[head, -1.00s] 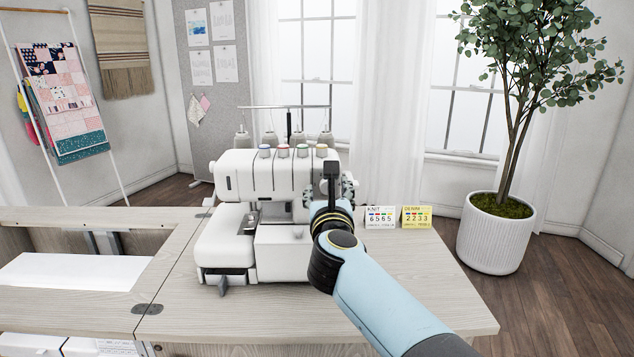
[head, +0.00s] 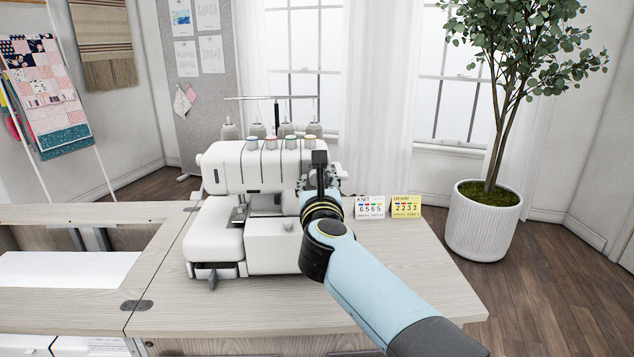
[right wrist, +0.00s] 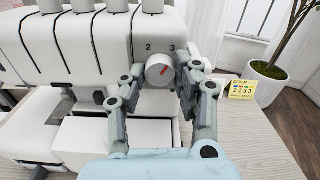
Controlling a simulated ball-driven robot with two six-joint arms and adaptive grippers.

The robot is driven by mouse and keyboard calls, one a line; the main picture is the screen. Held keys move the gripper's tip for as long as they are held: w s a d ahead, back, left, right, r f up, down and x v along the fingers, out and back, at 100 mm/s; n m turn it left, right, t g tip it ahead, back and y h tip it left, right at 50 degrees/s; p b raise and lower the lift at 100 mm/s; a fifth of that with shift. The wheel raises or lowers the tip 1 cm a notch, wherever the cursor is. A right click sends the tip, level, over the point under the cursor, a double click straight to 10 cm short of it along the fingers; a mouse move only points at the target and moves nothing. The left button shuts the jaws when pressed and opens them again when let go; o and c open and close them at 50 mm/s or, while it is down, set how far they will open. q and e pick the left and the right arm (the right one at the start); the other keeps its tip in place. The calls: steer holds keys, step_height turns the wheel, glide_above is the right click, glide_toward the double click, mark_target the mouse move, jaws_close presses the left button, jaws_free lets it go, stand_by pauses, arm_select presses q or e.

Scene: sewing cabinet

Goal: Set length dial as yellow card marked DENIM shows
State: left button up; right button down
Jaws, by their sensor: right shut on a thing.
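The white sewing machine (head: 255,180) stands on the table. Its round length dial (right wrist: 159,70) faces the right wrist camera, with numerals 2 and 3 printed above it and a red mark slanting up to the right, toward the 3. My right gripper (right wrist: 161,82) is shut on the dial, one finger on each side. In the head view my right gripper (head: 320,175) hides the dial. The yellow DENIM card (head: 406,206) stands right of the machine and reads 2 2 3 3; its small bottom line is too small to read. My left gripper is not in view.
A white KNIT card (head: 370,207) stands beside the yellow one. Thread cones (head: 257,130) stand behind the machine, with coloured knobs along its top. The tabletop (head: 420,285) is clear at the front right. A potted tree (head: 482,222) stands beyond the table.

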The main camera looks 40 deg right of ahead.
steer(key=shift+r+n+p, duration=0.1)
steer(key=shift+n+p, duration=0.4)
steer(key=shift+n, duration=0.1)
steer(key=shift+n+p, duration=0.6)
steer(key=shift+n, duration=0.1)
steer(key=n+p, duration=0.3)
steer(key=n, duration=0.1)
steer(key=shift+n, duration=0.3)
steer(key=n+p, duration=0.3)
steer(key=n, duration=0.1)
steer(key=shift+n, duration=0.3)
steer(key=n+p, duration=0.4)
steer(key=n, duration=0.2)
steer(key=n+p, duration=0.1)
steer(key=n, duration=0.2)
steer(key=shift+n+p, duration=0.8)
steer(key=shift+n, duration=0.6)
steer(key=shift+f, duration=0.2)
